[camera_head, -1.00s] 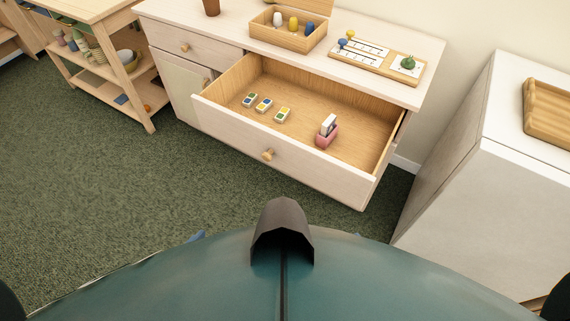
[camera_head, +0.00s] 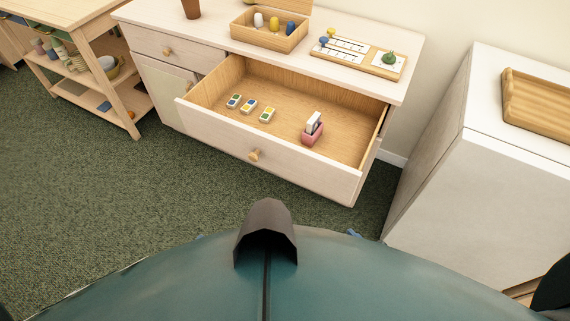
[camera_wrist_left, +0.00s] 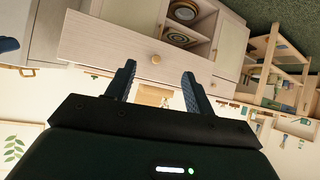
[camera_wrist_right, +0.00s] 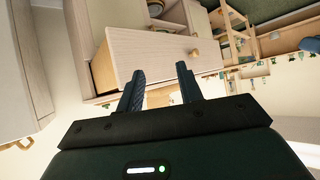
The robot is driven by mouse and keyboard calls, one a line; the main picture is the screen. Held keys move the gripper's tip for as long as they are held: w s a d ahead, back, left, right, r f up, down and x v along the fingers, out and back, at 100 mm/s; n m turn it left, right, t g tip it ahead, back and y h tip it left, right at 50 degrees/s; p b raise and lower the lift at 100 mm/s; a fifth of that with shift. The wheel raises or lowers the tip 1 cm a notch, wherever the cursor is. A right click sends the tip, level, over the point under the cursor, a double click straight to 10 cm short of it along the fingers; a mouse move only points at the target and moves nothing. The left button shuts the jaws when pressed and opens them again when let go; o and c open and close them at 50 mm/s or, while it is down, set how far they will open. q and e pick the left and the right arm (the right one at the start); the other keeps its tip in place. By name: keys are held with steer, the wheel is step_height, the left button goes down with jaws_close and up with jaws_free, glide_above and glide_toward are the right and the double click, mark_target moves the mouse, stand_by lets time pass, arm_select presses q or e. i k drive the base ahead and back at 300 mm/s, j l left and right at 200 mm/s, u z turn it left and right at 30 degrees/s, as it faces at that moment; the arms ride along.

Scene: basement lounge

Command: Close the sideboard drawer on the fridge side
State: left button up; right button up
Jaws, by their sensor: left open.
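The sideboard (camera_head: 150,17) is pale wood. Its wide drawer (camera_head: 275,158), on the side by the white fridge (camera_head: 470,150), stands pulled well out. The drawer's round wooden knob (camera_head: 254,155) is on its front. Inside lie several small coloured blocks (camera_head: 249,106) and a pink holder (camera_head: 313,136) with white pieces. My left gripper (camera_wrist_left: 159,68) is open and empty, with the drawer front and knob (camera_wrist_left: 156,59) ahead of it. My right gripper (camera_wrist_right: 160,68) is open and empty, with the drawer (camera_wrist_right: 150,52) ahead. Neither gripper shows in the head view.
On the sideboard top are an open wooden box (camera_head: 270,36) with pegs, a board (camera_head: 362,58) and a brown pot (camera_head: 191,8). A wooden tray (camera_head: 538,100) lies on the fridge. A shelf unit (camera_head: 95,60) stands left. Green carpet (camera_head: 110,200) is clear in front.

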mark_target(332, 167)
steer(key=i+l+u, duration=0.1)
steer(key=l, duration=0.55)
steer(key=i+l+u, duration=0.15)
steer(key=l, duration=0.5)
